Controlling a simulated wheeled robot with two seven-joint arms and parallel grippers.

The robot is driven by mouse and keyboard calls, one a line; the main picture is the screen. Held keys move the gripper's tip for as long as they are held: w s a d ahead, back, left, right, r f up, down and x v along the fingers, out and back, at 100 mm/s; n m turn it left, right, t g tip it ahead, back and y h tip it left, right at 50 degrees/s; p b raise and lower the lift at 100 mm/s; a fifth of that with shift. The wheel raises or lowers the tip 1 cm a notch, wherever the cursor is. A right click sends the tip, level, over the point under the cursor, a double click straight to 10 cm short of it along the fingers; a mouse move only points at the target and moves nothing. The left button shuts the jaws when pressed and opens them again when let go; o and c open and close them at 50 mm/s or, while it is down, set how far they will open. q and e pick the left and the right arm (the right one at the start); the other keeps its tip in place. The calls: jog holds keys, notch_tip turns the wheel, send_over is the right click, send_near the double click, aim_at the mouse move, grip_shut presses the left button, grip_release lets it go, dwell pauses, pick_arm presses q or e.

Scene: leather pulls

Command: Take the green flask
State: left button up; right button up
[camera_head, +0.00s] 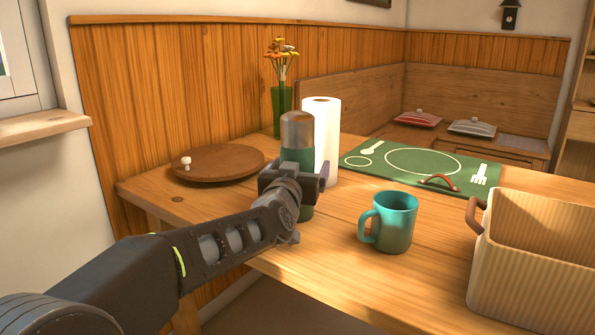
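The green flask (297,156) stands upright near the middle of the wooden table, with a grey metallic cap. Its lower part shows below my gripper, and its middle is hidden behind it. My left gripper (293,178) reaches in from the left and is at the flask's mid-height, with finger parts on both sides of it. Whether the fingers press on the flask is hidden. My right gripper is not in view.
A white paper roll (321,135) stands close behind the flask. A teal mug (390,222) and a ribbed crate (530,262) are to the right. A round wooden board (218,163) lies left, a green mat (415,165) behind. A green vase (281,108) stands farther back.

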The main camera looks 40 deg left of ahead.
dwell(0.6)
pick_arm(q)
grip_shut()
jog(key=shift+r, duration=0.1)
dwell(0.7)
